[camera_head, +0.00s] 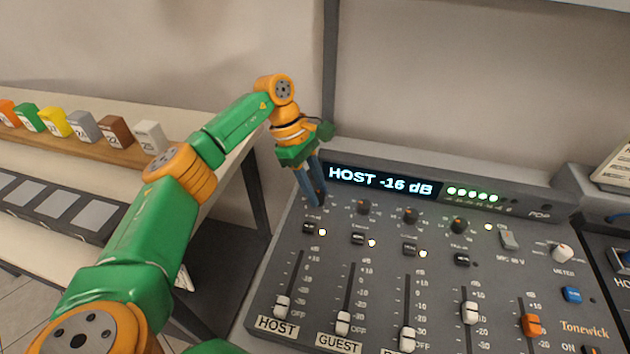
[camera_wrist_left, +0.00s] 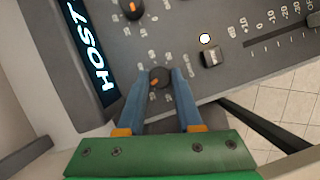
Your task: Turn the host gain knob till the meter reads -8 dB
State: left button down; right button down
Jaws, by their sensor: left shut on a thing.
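My left gripper (camera_head: 317,200) reaches down at the top of the HOST column and hides the host gain knob there in the head view. In the left wrist view its two blue fingers (camera_wrist_left: 162,85) are shut on the host gain knob (camera_wrist_left: 159,76), a dark round knob with an orange pointer mark. The HOST label (camera_head: 277,325) is at the foot of that column. My right gripper is not in view.
Other gain knobs stand in a row to the right, the nearest being the second knob (camera_head: 363,207). Faders, including the HOST fader (camera_head: 282,303), stand lower on the panel. A shelf (camera_head: 95,146) with several coloured numbered blocks is at the left.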

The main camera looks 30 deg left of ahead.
pick_arm(q)
jog(key=shift+w+m+g, duration=0.1)
jog(key=shift+m+g, duration=0.5)
jog(key=shift+m, duration=1)
jog(key=c, duration=0.6)
grip_release()
jog(key=shift+d, duration=0.1)
